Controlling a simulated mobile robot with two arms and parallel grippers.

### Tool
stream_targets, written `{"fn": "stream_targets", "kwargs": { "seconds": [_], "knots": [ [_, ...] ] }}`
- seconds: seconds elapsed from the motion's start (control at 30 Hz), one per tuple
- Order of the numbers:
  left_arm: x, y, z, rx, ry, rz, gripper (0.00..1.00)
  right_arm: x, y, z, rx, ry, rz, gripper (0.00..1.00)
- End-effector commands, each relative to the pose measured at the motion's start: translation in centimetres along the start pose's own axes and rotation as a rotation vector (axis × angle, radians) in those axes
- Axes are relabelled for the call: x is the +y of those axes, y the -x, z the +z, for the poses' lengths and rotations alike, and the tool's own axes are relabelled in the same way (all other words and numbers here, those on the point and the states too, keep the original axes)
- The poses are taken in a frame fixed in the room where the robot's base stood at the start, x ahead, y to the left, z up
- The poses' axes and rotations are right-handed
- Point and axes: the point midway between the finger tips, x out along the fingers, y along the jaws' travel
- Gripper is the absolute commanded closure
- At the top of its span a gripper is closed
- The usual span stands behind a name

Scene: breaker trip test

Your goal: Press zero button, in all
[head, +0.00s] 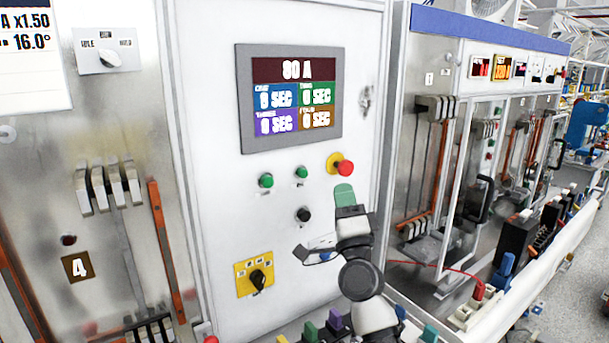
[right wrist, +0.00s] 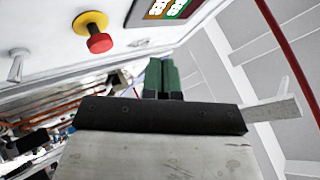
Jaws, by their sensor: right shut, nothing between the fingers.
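The white panel holds a screen (head: 291,97) reading what looks like 80 A, above four coloured fields in SEC. Below it are two green buttons, a left one (head: 266,181) and a right one (head: 301,173), and a black button (head: 303,214). I cannot read which is the zero button. My right gripper (head: 344,193) is shut and empty, its green fingers in front of the panel, right of the black button and below the red knob. Its fingers also show in the right wrist view (right wrist: 164,78). My left gripper is not in view.
A red mushroom knob (head: 345,168) on a yellow base sits just above my right fingers; it also shows in the right wrist view (right wrist: 99,42). A yellow plate with a black rotary switch (head: 257,280) is lower left. Coloured terminals (head: 311,329) line the bottom. Open cabinets (head: 435,110) stand at right.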

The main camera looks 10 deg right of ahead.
Motion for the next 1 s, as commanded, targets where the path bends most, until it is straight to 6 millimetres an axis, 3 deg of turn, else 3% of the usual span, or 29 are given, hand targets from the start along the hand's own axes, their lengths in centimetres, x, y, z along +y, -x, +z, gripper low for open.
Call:
{"fn": "stream_targets", "kwargs": {
  "seconds": [0.27, 0.7, 1.0],
  "knots": [
    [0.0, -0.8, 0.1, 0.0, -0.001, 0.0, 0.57, 0.7, -0.6, 0.6, -0.002, 0.0, 0.0, 1.0],
    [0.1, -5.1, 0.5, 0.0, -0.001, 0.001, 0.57, 3.9, -4.5, 3.6, -0.003, 0.002, 0.0, 1.0],
    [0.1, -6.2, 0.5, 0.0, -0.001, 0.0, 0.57, 4.5, -6.0, 4.5, -0.003, 0.003, 0.001, 1.0]
  ]
}}
